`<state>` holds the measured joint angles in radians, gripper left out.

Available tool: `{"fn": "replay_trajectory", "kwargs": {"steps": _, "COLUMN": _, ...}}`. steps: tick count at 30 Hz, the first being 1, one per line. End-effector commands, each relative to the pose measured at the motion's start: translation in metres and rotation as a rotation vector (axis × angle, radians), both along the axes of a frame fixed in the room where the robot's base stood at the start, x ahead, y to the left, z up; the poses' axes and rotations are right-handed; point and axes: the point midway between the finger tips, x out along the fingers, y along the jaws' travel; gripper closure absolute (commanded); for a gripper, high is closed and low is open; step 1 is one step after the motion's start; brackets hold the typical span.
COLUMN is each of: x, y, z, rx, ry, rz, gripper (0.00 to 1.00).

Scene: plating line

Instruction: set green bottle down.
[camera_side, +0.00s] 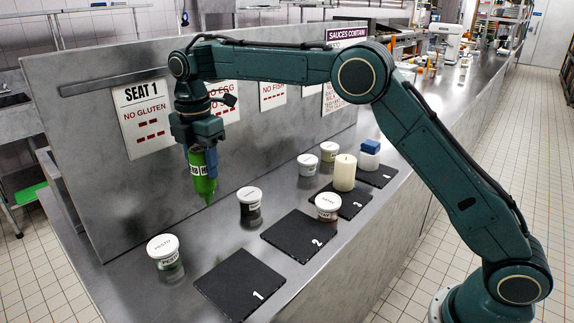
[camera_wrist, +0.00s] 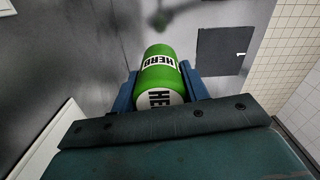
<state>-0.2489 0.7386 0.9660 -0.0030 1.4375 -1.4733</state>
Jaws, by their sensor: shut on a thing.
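The green bottle (camera_side: 203,178), with a white label band, is held by my gripper (camera_side: 196,150) in the side view. Its narrow tip points down and sits above the steel counter (camera_side: 205,228), apart from the surface as far as I can tell. In the wrist view the green bottle (camera_wrist: 160,72) shows "HERB" lettering and lies between the two blue fingers of my gripper (camera_wrist: 160,90). The gripper is shut on the bottle.
Black mats numbered 1 (camera_side: 240,284), 2 (camera_side: 300,236), 3 (camera_side: 342,203) and 4 (camera_side: 377,176) line the counter. Lidded jars (camera_side: 165,256) (camera_side: 250,207) stand nearby. A steel panel with signs (camera_side: 150,120) rises behind the bottle.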

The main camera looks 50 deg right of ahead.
Motion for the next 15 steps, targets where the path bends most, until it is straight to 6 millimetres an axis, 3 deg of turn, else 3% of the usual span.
{"fn": "replay_trajectory", "kwargs": {"steps": 8, "x": 0.001, "y": 0.001, "z": -0.006, "rx": 0.000, "ry": 0.001, "rz": 0.002, "gripper": 0.66}}
{"fn": "replay_trajectory", "kwargs": {"steps": 15, "x": 0.000, "y": 0.001, "z": -0.032, "rx": 0.000, "ry": 0.002, "rz": 0.001, "gripper": 0.66}}
